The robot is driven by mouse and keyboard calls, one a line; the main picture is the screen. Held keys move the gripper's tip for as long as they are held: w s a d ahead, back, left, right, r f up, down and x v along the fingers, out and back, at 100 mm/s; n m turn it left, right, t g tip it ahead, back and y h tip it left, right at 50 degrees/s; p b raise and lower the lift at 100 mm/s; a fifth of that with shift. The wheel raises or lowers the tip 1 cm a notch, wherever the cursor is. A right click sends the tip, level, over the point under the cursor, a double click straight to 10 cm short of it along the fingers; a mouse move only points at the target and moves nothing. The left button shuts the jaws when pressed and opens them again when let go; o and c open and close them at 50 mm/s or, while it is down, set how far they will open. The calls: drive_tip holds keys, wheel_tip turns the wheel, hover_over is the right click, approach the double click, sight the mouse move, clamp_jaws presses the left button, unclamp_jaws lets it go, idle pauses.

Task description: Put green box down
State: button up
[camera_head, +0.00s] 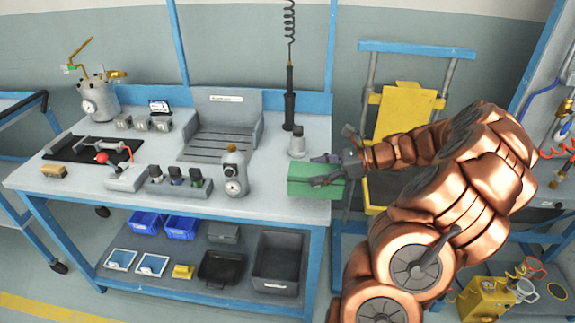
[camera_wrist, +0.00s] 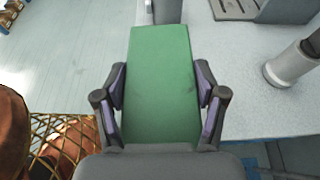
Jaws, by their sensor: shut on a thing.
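The green box (camera_head: 305,190) is at the right end of the workbench (camera_head: 262,205) in the head view, over or on the bench's right edge. It also fills the middle of the wrist view (camera_wrist: 161,85), between both fingers. My gripper (camera_head: 328,172) is shut on the box from the right; the wrist view shows the two dark and purple fingers (camera_wrist: 161,98) pressed along its sides. I cannot tell whether the box's underside touches the bench top.
A grey cylinder (camera_head: 297,143) stands just behind the box, and a gauge unit (camera_head: 234,174) stands to its left. A grey slotted tray (camera_head: 217,150) is farther back. Some bare bench top lies between the gauge unit and the box.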

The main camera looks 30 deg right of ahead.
drive_tip(key=shift+w+a+f+p, duration=0.3)
drive_tip(key=shift+w+f, duration=0.4)
drive_tip(key=shift+w, duration=1.1)
drive_tip(key=shift+w+a+f+p, duration=0.15)
drive_tip(key=shift+w+f+p, duration=0.4)
drive_tip(key=shift+w, duration=1.3)
drive_tip(key=shift+w+a+f+p, duration=0.1)
drive_tip(key=shift+w+a+f, duration=0.15)
drive_tip(key=shift+w+f, duration=1.1)
drive_tip(key=shift+w+r, duration=0.35)
drive_tip(key=shift+w, duration=0.1)
drive_tip(key=o, duration=1.8)
drive_tip(key=shift+f, duration=0.1)
drive_tip(key=shift+b+v, duration=0.8)
drive_tip(key=shift+v, duration=5.25)
